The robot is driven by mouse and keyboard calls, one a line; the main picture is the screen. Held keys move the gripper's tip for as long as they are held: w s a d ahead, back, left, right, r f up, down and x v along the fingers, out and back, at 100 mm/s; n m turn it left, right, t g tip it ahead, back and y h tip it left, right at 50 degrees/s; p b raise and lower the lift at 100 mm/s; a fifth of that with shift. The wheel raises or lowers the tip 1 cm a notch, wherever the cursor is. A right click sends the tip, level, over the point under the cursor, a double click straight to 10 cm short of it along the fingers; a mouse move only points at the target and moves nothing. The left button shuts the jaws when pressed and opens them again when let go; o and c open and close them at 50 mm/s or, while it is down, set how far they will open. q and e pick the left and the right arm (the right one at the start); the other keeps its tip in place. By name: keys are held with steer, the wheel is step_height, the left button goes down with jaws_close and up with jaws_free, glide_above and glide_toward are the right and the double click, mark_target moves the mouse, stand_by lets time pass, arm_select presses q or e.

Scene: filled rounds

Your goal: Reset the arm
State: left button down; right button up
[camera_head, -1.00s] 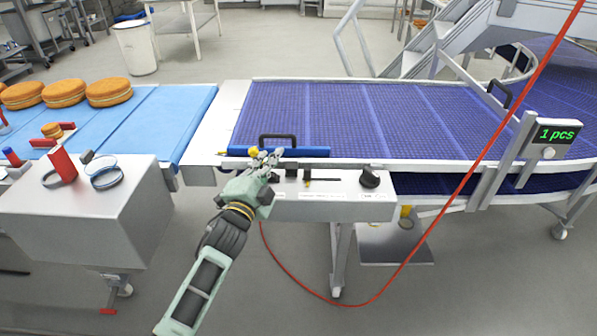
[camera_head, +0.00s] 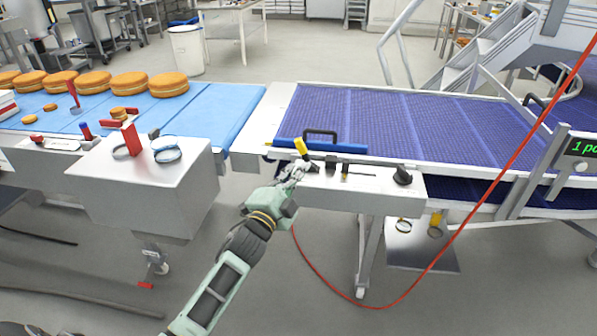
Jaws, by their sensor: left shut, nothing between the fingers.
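My left gripper (camera_head: 293,174) is shut and empty. It is at the left end of a grey control box (camera_head: 345,190) on the front of the purple conveyor, just below a yellow-topped knob (camera_head: 301,147). Whether it touches the knob or the box I cannot tell. My left arm reaches up to it from the bottom of the view. My right gripper is not in view.
The purple mesh conveyor (camera_head: 400,125) lies behind the box, with a blue bar (camera_head: 340,148) and black handle at its near edge. A blue belt (camera_head: 215,115) at left carries several round cakes (camera_head: 169,84). A red cable (camera_head: 480,195) hangs across the right side. Open floor lies in front.

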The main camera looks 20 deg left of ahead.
arm_select(q)
steer(key=f+g, duration=0.1)
steer(key=f, duration=0.3)
steer(key=f+n+g, duration=0.1)
steer(key=f, duration=0.4)
steer(key=shift+s+f, duration=0.2)
steer(key=s+f+n+g, duration=0.25)
steer(key=s+f, duration=0.35)
steer(key=f, duration=0.5)
steer(key=s+d+f+n+g, duration=0.1)
steer(key=s+f+g, duration=0.2)
steer(key=s+f, duration=0.55)
steer(key=s+f+n+g, duration=0.2)
steer(key=s+f+g, duration=0.1)
steer(key=f, duration=1.1)
steer(key=s+d+f+n+g, duration=0.1)
steer(key=s+f, duration=0.5)
steer(key=s, duration=0.7)
steer(key=s+d+f+n+g, duration=0.1)
steer(key=s+f+g, duration=0.3)
steer(key=s, duration=0.9)
steer(key=s+d+f+n+g, duration=0.2)
steer(key=s+f+g, duration=0.1)
steer(key=s+f, duration=0.6)
steer(key=s, duration=0.4)
steer(key=shift+s+y, duration=0.3)
steer(key=shift+s, duration=0.1)
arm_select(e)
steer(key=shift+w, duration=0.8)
